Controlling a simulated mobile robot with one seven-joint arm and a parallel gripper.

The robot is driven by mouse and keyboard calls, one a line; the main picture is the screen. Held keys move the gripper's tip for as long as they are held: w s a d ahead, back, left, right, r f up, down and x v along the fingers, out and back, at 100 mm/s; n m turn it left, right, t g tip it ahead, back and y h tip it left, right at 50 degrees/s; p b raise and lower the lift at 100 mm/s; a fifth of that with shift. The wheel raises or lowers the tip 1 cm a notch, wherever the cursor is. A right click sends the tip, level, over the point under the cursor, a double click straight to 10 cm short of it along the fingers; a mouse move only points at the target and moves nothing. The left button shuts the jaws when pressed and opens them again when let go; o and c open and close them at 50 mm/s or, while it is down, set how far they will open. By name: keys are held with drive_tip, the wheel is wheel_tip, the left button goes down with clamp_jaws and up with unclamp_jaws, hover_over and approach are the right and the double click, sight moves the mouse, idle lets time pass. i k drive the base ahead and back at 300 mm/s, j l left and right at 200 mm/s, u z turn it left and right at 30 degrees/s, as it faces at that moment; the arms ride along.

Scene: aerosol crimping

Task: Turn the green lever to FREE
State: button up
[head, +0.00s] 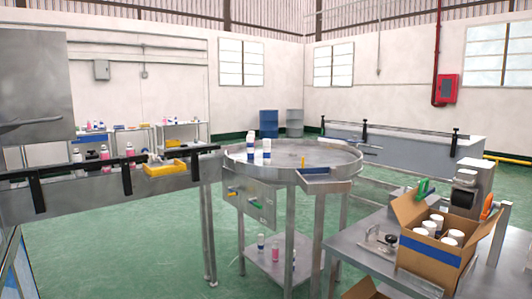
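A grey control panel (246,183) hangs on the front of the round steel table. A small green lever (254,203) sits at its lower right and appears to slant slightly. Small markings beside it are too small to read, so I cannot tell its setting. A blue handle (232,190) is on the same panel, to the left of the green lever. My gripper is not in view, so I cannot tell whether it is open or shut.
The round steel table (325,158) carries a few white and blue bottles. A conveyor (85,195) joins it at left. At right, a steel bench (350,240) holds an open cardboard box (430,262) of bottles. Green floor (150,260) is clear at front left.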

sight(252, 201)
drive_tip(key=i+l, duration=0.1)
drive_tip(key=i, duration=0.4)
drive_tip(key=i+l+u, duration=0.1)
drive_tip(key=i, duration=0.35)
drive_tip(key=i+l, duration=0.2)
drive_tip(key=i, duration=0.3)
drive_tip(key=i+l, duration=0.15)
drive_tip(key=i, duration=0.3)
drive_tip(key=i+l+u, duration=0.1)
drive_tip(key=i, duration=0.4)
drive_tip(key=l, duration=0.05)
